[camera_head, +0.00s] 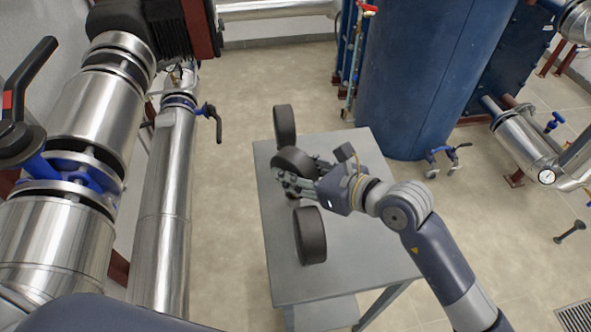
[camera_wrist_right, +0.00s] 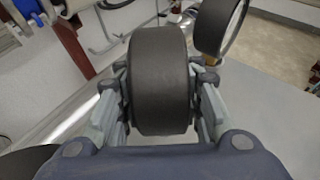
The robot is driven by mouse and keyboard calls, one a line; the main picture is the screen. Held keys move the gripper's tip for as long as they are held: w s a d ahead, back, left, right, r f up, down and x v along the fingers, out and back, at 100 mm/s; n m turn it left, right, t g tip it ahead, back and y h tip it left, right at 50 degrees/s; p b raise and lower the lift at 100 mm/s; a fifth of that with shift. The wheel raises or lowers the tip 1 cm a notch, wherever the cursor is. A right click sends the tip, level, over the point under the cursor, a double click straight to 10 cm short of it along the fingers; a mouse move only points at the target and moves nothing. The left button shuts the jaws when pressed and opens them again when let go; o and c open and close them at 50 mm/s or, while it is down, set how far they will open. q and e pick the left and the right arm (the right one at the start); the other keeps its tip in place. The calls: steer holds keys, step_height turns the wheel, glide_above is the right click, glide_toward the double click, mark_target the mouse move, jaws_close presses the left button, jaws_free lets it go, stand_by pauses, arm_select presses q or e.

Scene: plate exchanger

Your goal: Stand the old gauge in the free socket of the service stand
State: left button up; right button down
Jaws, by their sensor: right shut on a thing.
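My right gripper (camera_head: 300,178) is shut on a thick dark round gauge (camera_head: 292,158), with its fingers on both sides of the rim. The held gauge fills the middle of the right wrist view (camera_wrist_right: 160,80), its black rim towards the camera and its face hidden. It is over the grey service stand (camera_head: 345,262); I cannot tell whether it touches a socket. A second dark gauge (camera_head: 285,126) stands upright at the stand's far edge; its pale face edge shows in the wrist view (camera_wrist_right: 222,28). A third (camera_head: 311,236) stands nearer. No free socket shows clearly. My left gripper is out of view.
A large blue tank (camera_head: 425,75) stands behind the stand. Thick metal pipes (camera_head: 165,200) with valves run along the left.

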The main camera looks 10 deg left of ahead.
steer(key=c, duration=1.2)
jaws_free()
steer(key=shift+r, duration=0.15)
steer(key=shift+o, duration=0.8)
steer(key=shift+a, duration=0.1)
steer(key=shift+f, duration=0.2)
step_height(320, 180, up, 10)
steer(key=shift+r, duration=0.1)
